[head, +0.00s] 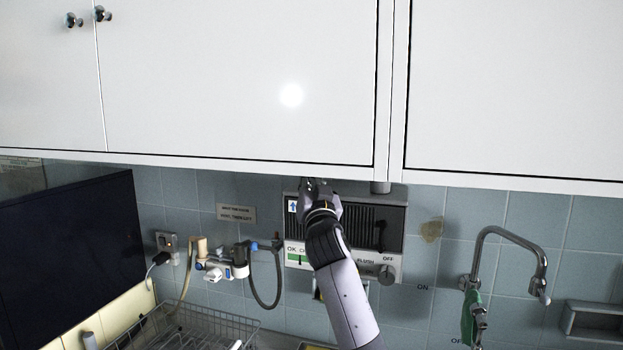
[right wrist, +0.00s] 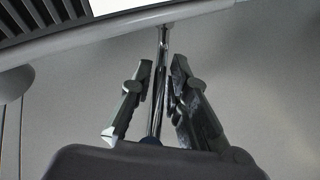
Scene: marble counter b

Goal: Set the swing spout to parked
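A chrome gooseneck spout (head: 510,235) rises from the tiled wall at the right of the head view. It bends over and its nozzle hangs to the right. My right gripper (head: 318,188) is up at the front of a vented wall unit (head: 390,225), left of this spout and well apart from it. In the right wrist view its two fingers (right wrist: 161,66) stand apart on either side of a thin chrome rod (right wrist: 162,45), with gaps visible. The rod's join to the gooseneck, if any, cannot be seen. My left gripper is not in view.
White cabinets (head: 240,80) overhang the wall just above my gripper. A dark screen (head: 70,260) and a wire rack (head: 190,328) are at left. A valve with hoses (head: 225,265) is left of the unit. A green cloth-like item (head: 470,315) hangs below the spout.

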